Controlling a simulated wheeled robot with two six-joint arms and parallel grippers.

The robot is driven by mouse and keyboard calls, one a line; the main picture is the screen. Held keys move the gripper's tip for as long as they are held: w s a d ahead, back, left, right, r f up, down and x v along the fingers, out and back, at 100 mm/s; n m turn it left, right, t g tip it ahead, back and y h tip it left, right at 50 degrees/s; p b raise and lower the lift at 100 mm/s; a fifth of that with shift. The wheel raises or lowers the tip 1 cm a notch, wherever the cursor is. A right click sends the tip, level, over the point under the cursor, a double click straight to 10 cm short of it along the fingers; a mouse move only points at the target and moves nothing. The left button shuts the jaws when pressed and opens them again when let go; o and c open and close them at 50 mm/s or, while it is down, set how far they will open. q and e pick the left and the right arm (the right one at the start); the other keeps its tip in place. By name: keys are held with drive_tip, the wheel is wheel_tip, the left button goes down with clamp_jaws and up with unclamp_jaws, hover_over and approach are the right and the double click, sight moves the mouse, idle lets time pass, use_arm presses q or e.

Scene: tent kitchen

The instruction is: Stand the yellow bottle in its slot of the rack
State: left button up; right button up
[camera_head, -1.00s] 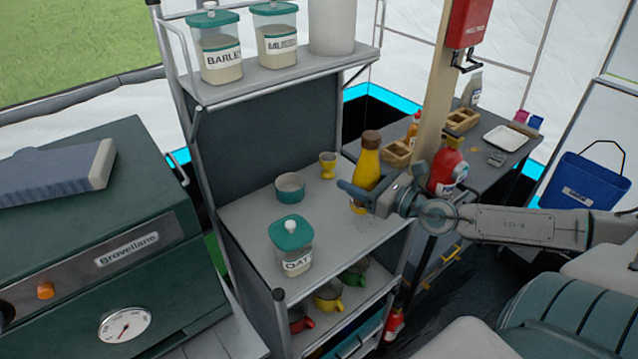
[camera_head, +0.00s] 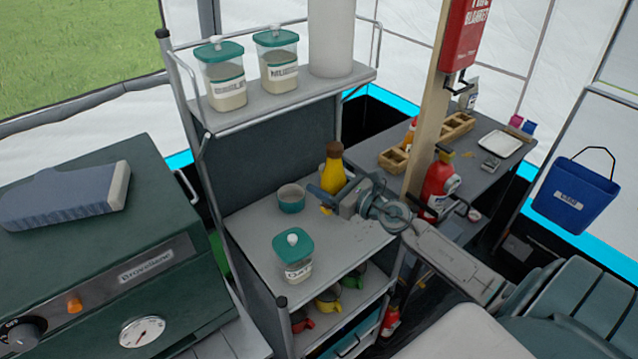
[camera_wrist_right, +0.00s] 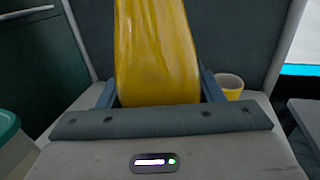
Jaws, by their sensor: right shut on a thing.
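The yellow bottle (camera_head: 333,178) has a brown cap and stands roughly upright in my right gripper (camera_head: 335,196). The gripper is shut around its body, above the cart's grey top beside the teal bowl. In the right wrist view the yellow bottle (camera_wrist_right: 157,55) fills the middle between the fingers. I cannot tell whether its base touches the cart top. The wooden rack (camera_head: 457,126) is on the dark table at the back right, partly hidden by the wooden post; its near end (camera_head: 394,158) shows left of the post. My left gripper is not in view.
A teal bowl (camera_head: 291,198) and an oat jar (camera_head: 293,256) stand on the cart. A yellow cup (camera_wrist_right: 230,84) is close behind the bottle. A red extinguisher (camera_head: 440,182) and the post (camera_head: 432,110) stand between the cart and the rack. A white tray (camera_head: 500,144) lies farther right.

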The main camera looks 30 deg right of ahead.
drive_tip(key=w+f, duration=0.1)
drive_tip(key=w+f+b, duration=0.1)
drive_tip(key=f, duration=0.1)
drive_tip(key=shift+w+a+f, duration=0.1)
drive_tip(key=shift+a+f, duration=0.1)
drive_tip(key=shift+a, duration=0.2)
drive_tip(key=shift+f, duration=0.15)
drive_tip(key=shift+f+b, duration=0.1)
drive_tip(key=shift+b, duration=0.2)
drive_tip(key=o, duration=1.3)
